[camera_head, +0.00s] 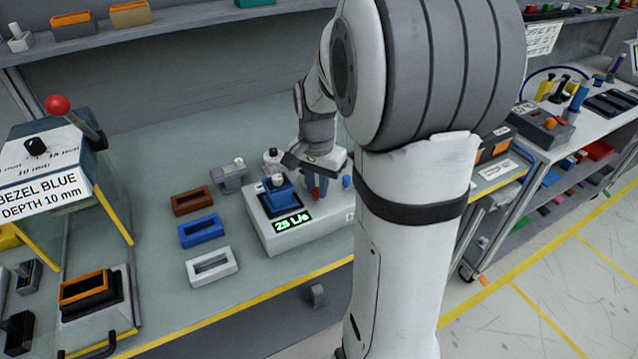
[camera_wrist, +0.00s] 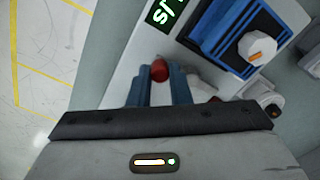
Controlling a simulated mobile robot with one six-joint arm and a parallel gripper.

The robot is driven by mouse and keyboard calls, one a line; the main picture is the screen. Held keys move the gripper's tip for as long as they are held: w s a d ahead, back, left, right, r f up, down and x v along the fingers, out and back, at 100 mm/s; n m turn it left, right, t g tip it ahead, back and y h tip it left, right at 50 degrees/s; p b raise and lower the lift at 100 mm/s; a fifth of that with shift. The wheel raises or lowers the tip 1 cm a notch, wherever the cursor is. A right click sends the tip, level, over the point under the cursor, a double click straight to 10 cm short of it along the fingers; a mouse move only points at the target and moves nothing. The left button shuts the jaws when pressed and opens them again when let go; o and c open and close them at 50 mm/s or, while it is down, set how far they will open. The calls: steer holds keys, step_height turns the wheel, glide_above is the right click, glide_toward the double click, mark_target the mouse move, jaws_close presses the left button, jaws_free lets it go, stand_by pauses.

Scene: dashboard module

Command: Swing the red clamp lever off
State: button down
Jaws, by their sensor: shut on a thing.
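The red clamp lever (camera_wrist: 160,70) shows as a round red knob between the two blue fingers of my gripper (camera_wrist: 160,84) in the wrist view. My gripper is shut on it. In the head view my gripper (camera_head: 317,182) reaches down over the right part of the pale test unit (camera_head: 322,225); a bit of red shows at the fingers. A blue module (camera_head: 278,196) with a light knob sits on the unit to the left of the gripper. The lever's lower part and pivot are hidden.
A green display (camera_head: 291,222) is on the unit's front. Brown (camera_head: 193,201), blue (camera_head: 200,231) and white (camera_head: 212,267) bezels lie left of it on the bench. A bezel press (camera_head: 50,165) stands far left. My arm hides the bench's right side.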

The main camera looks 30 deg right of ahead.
stand_by(0.3)
steer(key=c, duration=1.3)
jaws_free()
steer(key=shift+c, duration=0.2)
steer(key=shift+r, duration=0.1)
step_height(320, 180, up, 8)
steer(key=shift+f, duration=0.15)
